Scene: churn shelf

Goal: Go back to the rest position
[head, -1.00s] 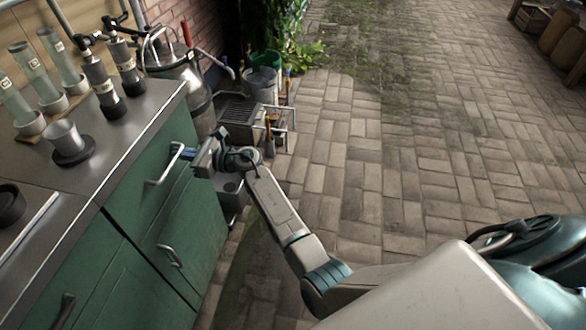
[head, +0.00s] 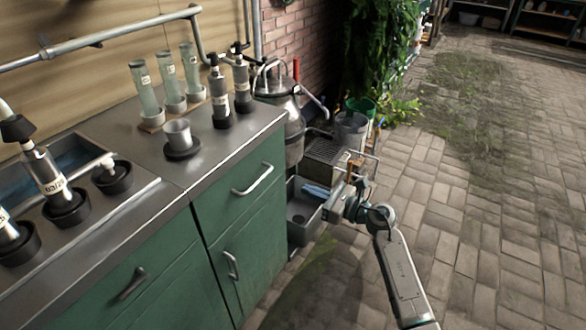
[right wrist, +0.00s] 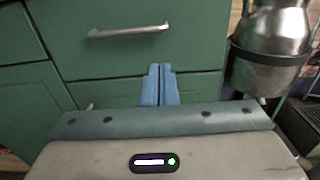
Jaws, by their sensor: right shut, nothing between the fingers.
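My right gripper (head: 312,190) is to the right of the green cabinet, its blue fingertips pointing left. In the right wrist view its two blue fingers (right wrist: 160,84) lie together, shut and empty. They are in front of the green drawer front (right wrist: 115,55), below and apart from its metal handle (right wrist: 128,31). In the head view that handle (head: 253,180) is on the upper drawer, which looks flush with the cabinet. My left gripper does not show.
A metal churn (head: 290,115) and a grey basin (head: 303,210) stand beyond the cabinet. Brick paving (head: 480,210) to the right is open.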

